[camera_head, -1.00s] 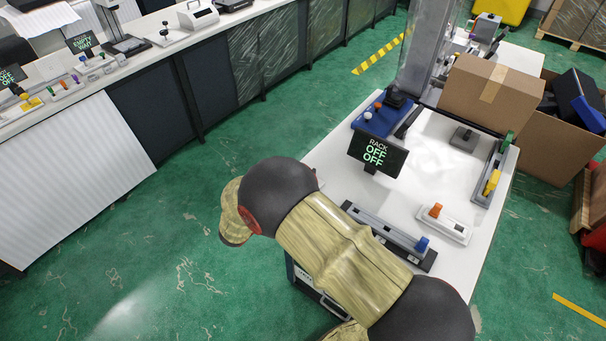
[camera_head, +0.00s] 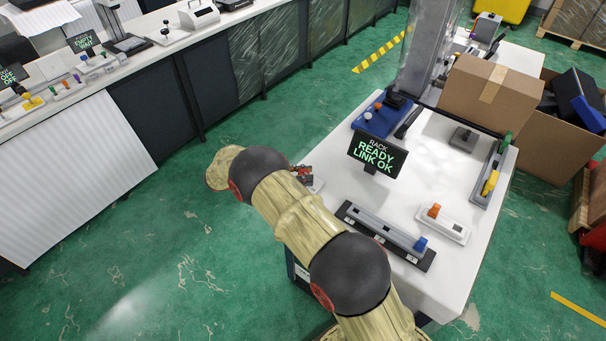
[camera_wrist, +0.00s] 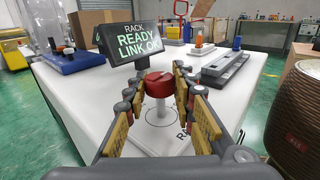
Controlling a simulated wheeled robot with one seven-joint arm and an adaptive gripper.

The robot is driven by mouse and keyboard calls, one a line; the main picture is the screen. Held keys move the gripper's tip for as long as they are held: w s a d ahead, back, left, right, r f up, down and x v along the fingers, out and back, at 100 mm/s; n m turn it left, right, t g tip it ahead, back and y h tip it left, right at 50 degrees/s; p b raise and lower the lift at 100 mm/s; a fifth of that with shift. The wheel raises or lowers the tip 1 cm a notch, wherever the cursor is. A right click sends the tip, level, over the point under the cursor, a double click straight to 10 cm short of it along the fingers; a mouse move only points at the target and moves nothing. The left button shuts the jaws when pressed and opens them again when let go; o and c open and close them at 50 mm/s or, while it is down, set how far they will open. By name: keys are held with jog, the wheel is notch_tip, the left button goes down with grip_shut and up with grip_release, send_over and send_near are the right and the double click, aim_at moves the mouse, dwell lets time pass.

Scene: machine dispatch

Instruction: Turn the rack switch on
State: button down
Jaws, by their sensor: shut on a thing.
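The rack switch is a red rotary knob (camera_wrist: 158,86) on a pale round post, in the wrist view. My gripper (camera_wrist: 161,80) has its fingers on both sides of the knob and is shut on it.
The white table (camera_head: 408,195) carries a slide rail with a blue handle (camera_head: 385,235), an orange-knobbed switch (camera_head: 442,224), and a blue base with knobs (camera_head: 372,122). A cardboard box (camera_head: 490,92) stands at the far side. Green floor lies open to the left.

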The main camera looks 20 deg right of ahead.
jog(key=shift+m+g, duration=0.3)
jog(key=shift+g, duration=0.2)
jog(key=c, duration=1.6)
grip_release()
jog(key=shift+o, duration=0.6)
jog(key=shift+t, duration=0.3)
